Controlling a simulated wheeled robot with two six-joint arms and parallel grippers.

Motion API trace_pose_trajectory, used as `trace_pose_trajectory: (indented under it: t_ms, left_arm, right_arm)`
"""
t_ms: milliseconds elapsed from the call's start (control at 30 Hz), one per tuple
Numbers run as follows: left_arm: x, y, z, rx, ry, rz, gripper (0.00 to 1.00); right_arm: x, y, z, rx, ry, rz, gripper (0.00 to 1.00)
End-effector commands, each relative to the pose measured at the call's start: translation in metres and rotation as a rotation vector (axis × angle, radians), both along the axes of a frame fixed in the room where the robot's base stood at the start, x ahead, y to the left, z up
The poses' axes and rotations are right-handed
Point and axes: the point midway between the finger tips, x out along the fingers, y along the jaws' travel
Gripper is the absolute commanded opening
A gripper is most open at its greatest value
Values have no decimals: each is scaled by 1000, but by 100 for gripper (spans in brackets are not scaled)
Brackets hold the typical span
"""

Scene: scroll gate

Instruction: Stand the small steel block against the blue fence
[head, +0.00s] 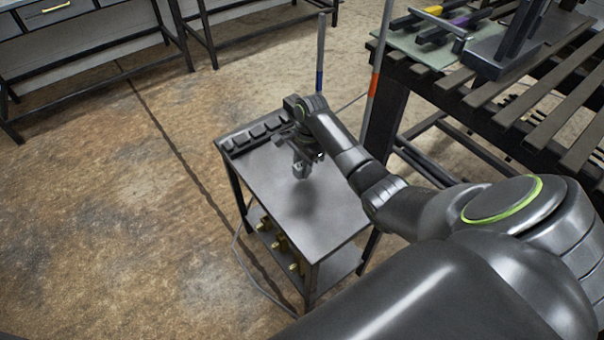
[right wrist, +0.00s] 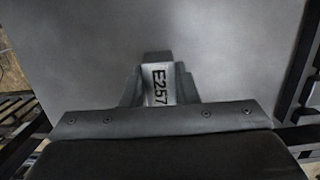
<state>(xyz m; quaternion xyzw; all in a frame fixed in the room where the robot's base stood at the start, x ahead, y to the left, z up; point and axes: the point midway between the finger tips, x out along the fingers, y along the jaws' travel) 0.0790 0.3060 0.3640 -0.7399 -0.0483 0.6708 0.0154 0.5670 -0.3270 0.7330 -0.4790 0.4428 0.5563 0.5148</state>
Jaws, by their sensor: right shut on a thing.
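My right gripper (head: 301,162) is over the small dark table, pointing down. It is shut on the small steel block (head: 301,171), which hangs above the tabletop. In the right wrist view the block (right wrist: 160,85) is pale grey, marked "E257", and sits between the two fingers (right wrist: 158,88). The wrist view shows plain grey tabletop behind it. I cannot make out a blue fence in either view. My left gripper is not in view.
The small table (head: 318,215) has a row of dark blocks (head: 258,133) along its back edge and clear space in front. Yellow fittings (head: 279,243) show below. A slatted bench (head: 540,120) stands to the right. Two poles, one blue-banded (head: 319,81), one orange-banded (head: 374,84), rise behind.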

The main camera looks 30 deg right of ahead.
Motion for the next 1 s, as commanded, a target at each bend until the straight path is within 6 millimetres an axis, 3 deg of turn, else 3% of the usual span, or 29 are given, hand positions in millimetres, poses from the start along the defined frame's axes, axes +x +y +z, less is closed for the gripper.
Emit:
trace_pose_trajectory:
  t_ms: [300,633,667,700,833,1000]
  left_arm:
    - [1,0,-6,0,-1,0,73]
    - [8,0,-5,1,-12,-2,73]
    - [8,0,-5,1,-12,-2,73]
    - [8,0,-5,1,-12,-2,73]
    - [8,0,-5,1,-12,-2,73]
    - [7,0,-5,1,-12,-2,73]
  right_arm:
    - [0,0,-35,0,0,2,0]
    - [0,0,-37,0,-1,2,0]
    - [0,0,-39,0,1,1,28]
    - [0,0,-38,0,0,1,34]
    - [0,0,-38,0,1,1,49]
    - [0,0,-38,0,1,1,49]
